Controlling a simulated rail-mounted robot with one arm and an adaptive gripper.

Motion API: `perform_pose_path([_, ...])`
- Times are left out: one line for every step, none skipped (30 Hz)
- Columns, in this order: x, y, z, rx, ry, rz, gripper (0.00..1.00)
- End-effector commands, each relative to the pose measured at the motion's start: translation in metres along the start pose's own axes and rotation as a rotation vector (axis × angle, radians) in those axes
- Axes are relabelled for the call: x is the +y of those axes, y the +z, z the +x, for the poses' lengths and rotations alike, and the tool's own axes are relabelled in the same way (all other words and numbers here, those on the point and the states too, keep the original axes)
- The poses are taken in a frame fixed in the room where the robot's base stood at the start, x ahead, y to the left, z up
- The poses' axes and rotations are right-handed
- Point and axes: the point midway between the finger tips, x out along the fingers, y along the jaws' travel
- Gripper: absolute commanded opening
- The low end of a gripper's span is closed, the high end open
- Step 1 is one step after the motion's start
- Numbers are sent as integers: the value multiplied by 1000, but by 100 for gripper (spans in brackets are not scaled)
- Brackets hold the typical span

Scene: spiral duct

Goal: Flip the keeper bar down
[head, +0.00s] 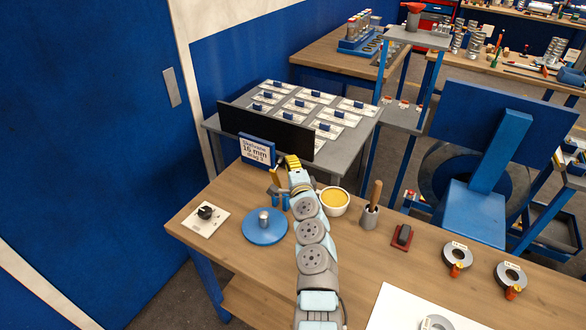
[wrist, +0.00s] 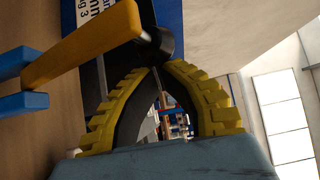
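The keeper bar appears to be the yellow bar (wrist: 85,45) with a dark rounded end in the wrist view. Its other end is near blue prongs (wrist: 22,90) at the left. In the head view, the bar (head: 274,177) stands raised and tilted above small blue posts (head: 285,201), partly hidden by my arm. My gripper (wrist: 156,68) has yellow ridged fingers with dark inner faces. Their tips meet just by the bar's dark end, with nothing visible between them. Whether they touch it I cannot tell. The gripper also shows in the head view (head: 291,160).
A blue sign (head: 257,151) and a dark upright panel (head: 264,128) stand close behind the gripper. A blue disc with a metal peg (head: 264,232) lies left of my arm. A yellow-filled bowl (head: 333,203) and a grey cup (head: 369,217) stand to the right.

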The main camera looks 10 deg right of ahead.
Motion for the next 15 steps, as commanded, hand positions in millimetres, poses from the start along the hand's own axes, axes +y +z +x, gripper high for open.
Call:
perform_pose_path([9, 1, -3, 1, -17, -15, 0])
perform_pose_path([10, 0, -4, 3, -26, -25, 0])
perform_pose_path([10, 0, -6, 4, -39, -38, 0])
perform_pose_path([10, 1, -8, 5, -51, -48, 0])
perform_pose_path([10, 1, -9, 6, -62, -58, 0])
perform_pose_path([9, 2, -11, 7, -76, -71, 0])
perform_pose_path([10, 3, -13, 8, -86, -80, 0])
perform_pose_path([10, 3, -14, 8, -95, -89, 0])
perform_pose_path([10, 4, -16, 9, -109, -101, 0])
perform_pose_path([10, 4, -17, 11, -119, -111, 0])
perform_pose_path([10, 4, -18, 12, -130, -122, 0])
perform_pose_path([9, 5, -20, 13, -145, -136, 0])
perform_pose_path([8, 5, -22, 14, -156, -145, 0])
perform_pose_path([8, 6, -23, 14, -166, -155, 0])
perform_pose_path([8, 8, -24, 14, -180, -168, 0])
